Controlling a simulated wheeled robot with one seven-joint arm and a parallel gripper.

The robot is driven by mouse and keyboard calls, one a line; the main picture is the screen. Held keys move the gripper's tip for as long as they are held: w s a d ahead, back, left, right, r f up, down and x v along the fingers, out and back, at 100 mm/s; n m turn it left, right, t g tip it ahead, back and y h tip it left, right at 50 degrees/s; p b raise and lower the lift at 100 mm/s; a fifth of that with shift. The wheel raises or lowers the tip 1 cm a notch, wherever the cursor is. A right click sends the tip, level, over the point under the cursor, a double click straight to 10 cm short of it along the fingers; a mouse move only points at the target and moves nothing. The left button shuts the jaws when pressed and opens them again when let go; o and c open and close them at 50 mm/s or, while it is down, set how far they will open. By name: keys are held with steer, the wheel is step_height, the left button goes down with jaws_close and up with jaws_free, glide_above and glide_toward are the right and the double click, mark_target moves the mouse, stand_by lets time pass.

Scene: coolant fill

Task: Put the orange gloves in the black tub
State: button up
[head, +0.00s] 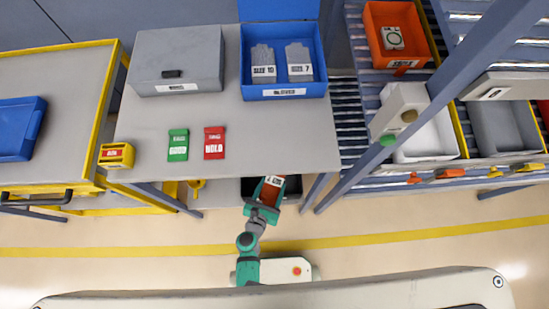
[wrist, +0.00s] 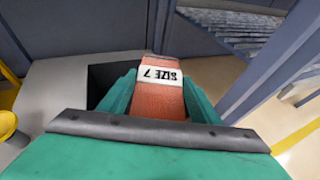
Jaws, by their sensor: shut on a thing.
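The orange gloves (head: 272,188) are in my gripper (head: 265,194), just beyond the front edge of the grey table in the head view. In the wrist view the orange gloves (wrist: 160,98) stick out between the green fingers, with a white "SIZE 7" label showing upside down. My gripper (wrist: 160,100) is shut on them. The black tub (head: 249,188) is low beneath the table's front edge, partly hidden by the table and by my gripper. In the wrist view a dark opening, apparently the black tub (wrist: 98,80), shows left of and behind the gloves.
The grey table (head: 265,140) overhangs the tub. On it are a blue bin (head: 285,92) of grey gloves, a grey case (head: 178,60), a green card (head: 178,145) and a red card (head: 214,143). A slanted grey post (head: 350,180) stands to the right.

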mark_target(275, 177)
steer(key=x, duration=0.6)
steer(key=shift+a+f, duration=0.15)
steer(key=shift+a, duration=0.05)
steer(key=w+d+f, duration=0.1)
steer(key=w+f, duration=0.3)
steer(key=f, duration=0.4)
steer(key=shift+f, duration=0.4)
steer(key=shift+w+f, duration=0.15)
steer(key=shift+f, duration=0.45)
steer(key=o, duration=1)
steer(key=shift+o, duration=0.2)
